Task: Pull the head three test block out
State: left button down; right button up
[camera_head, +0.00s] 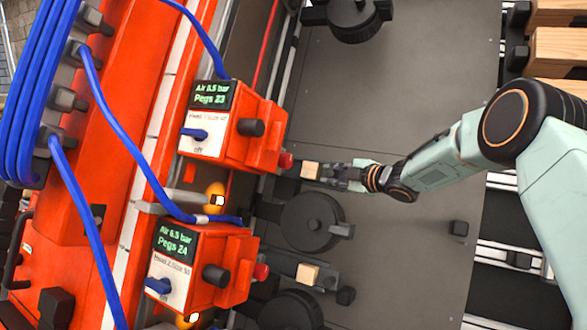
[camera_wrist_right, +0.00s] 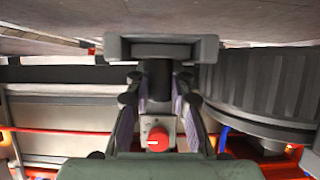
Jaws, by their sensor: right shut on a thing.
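In the head view, the upper wooden test block (camera_head: 310,170) sits in a dark holder beside the upper orange head unit (camera_head: 238,130), whose display reads Pegs 23. Its small head label is hard to read. My right gripper (camera_head: 352,175) is just right of this block, shut on the dark handle at the holder's end. In the right wrist view, the dark handle (camera_wrist_right: 158,80) stands between my fingers, with a red knob (camera_wrist_right: 157,140) beyond. The exact finger contact is partly hidden. My left gripper is not in view.
A black round wheel (camera_head: 312,222) lies between the two blocks. The grey plate (camera_head: 410,110) is mostly bare. Wooden pieces (camera_head: 558,50) are at upper right.

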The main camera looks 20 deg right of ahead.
jog(key=shift+s+d+p, duration=0.35)
jog(key=shift+s+d, duration=0.5)
jog(key=shift+s, duration=0.2)
jog(key=shift+s+d, duration=0.85)
jog(key=shift+s, duration=0.1)
jog(key=shift+d, duration=0.1)
jog(key=shift+f, duration=0.1)
jog(key=shift+s, duration=0.1)
jog(key=o, duration=0.8)
jog(key=shift+s+d+r, duration=0.1)
jog(key=shift+s+r, duration=0.1)
jog(key=shift+s, duration=0.05)
jog(key=shift+w+f, duration=0.1)
jog(key=shift+w, duration=0.15)
